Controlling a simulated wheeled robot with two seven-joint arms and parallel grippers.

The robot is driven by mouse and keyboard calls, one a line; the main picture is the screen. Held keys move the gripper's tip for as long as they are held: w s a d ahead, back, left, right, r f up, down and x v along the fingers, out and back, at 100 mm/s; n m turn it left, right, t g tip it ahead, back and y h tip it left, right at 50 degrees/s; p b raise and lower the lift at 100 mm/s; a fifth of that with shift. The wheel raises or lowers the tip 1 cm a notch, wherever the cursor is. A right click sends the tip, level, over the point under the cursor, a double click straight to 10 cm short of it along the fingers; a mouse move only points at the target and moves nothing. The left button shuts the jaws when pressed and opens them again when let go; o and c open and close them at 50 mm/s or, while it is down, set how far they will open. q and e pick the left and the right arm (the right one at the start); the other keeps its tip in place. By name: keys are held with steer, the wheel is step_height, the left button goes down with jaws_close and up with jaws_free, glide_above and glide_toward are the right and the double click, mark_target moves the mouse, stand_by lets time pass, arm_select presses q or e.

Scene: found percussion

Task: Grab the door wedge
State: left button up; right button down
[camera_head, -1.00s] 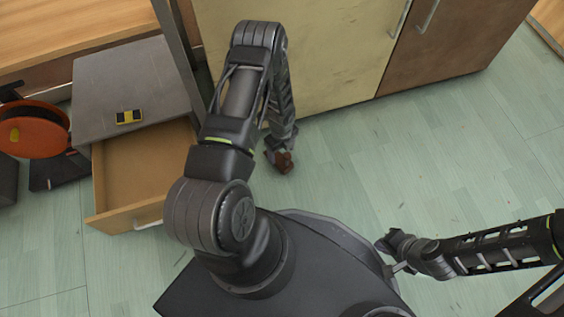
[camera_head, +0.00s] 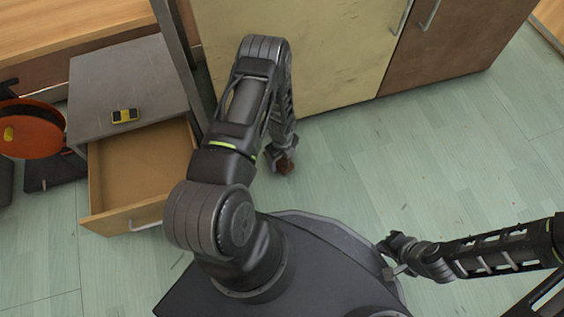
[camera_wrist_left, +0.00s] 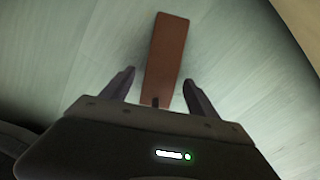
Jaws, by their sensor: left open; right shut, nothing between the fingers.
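The door wedge (camera_wrist_left: 165,55) is a long brown piece lying on the floor in the left wrist view. Its near end lies between the two open fingers of my left gripper (camera_wrist_left: 158,88), with a gap on each side; its far end extends beyond the fingertips. In the head view my left gripper (camera_head: 279,158) is low near the floor by the cabinet, and a small brown part of the wedge (camera_head: 286,167) shows there, the rest hidden. My right gripper (camera_head: 388,248) is shut and empty at the lower right.
A cream and brown cabinet (camera_head: 300,50) stands just behind my left gripper. A grey drawer unit (camera_head: 130,80) with its wooden drawer (camera_head: 140,180) pulled out is at left, a yellow and black item (camera_head: 125,116) on top. The floor (camera_head: 430,160) at right is clear.

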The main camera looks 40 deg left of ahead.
arm_select(q)
steer(key=shift+c, duration=0.3)
jaws_close()
stand_by(0.6)
